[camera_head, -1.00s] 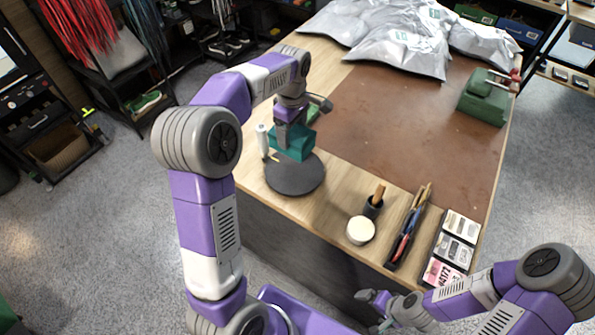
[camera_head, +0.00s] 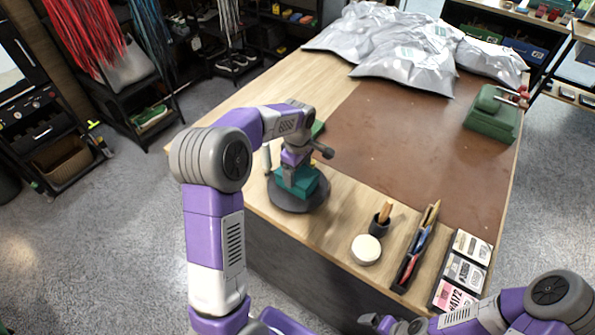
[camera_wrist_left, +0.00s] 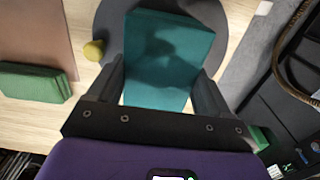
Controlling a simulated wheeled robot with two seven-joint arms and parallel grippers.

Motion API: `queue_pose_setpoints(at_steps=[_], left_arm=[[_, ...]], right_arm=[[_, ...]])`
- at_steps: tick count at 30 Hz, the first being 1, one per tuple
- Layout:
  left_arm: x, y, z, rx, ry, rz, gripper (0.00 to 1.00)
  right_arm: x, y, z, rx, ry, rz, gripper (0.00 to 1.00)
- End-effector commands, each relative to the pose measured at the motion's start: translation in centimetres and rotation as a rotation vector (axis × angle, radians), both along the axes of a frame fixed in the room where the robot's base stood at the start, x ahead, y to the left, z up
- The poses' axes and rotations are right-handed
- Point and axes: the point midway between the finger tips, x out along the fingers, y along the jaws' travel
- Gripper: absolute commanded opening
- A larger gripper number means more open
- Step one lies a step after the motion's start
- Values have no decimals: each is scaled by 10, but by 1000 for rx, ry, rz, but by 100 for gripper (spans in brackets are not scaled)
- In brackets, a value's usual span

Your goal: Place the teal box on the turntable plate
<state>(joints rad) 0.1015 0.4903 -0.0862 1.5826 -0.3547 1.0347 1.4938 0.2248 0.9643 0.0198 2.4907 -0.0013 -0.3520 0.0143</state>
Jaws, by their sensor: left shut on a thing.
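The teal box (camera_head: 309,190) is between the fingers of my left gripper (camera_head: 298,176), which is shut on it. The box is over the round dark turntable plate (camera_head: 292,204), low against it; I cannot tell whether it touches. In the left wrist view the teal box (camera_wrist_left: 168,60) fills the space between the fingers of the left gripper (camera_wrist_left: 158,92). The dark plate (camera_wrist_left: 108,18) shows behind the box there. My right gripper (camera_head: 378,322) is at the bottom edge, away from the table top; its jaw state is unclear.
A white bottle (camera_head: 267,160) stands close behind the plate. A dark cup (camera_head: 379,226), a round white tin (camera_head: 366,249), a tool tray (camera_head: 414,250) and a card tray (camera_head: 463,268) lie to the right. Silvery bags (camera_head: 405,60) and a green case (camera_head: 492,115) are farther back.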

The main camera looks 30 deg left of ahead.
Motion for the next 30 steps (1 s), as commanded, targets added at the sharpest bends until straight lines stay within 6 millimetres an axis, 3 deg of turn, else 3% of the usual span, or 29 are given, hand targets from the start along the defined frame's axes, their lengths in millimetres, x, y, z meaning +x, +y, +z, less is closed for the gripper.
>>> queue_pose_setpoints(at_steps=[8,9,13,23,30], left_arm=[[0,0,-2,0,-1,-1,41],[0,0,-3,0,0,-1,81],[0,0,-2,0,0,-1,100],[0,0,5,1,-1,0,100],[1,0,51,2,-5,-1,100]], right_arm=[[0,0,-2,0,0,0,100],[0,0,-2,0,0,0,100],[0,0,-1,0,0,0,100],[0,0,2,0,0,0,100],[0,0,10,0,0,0,100]])
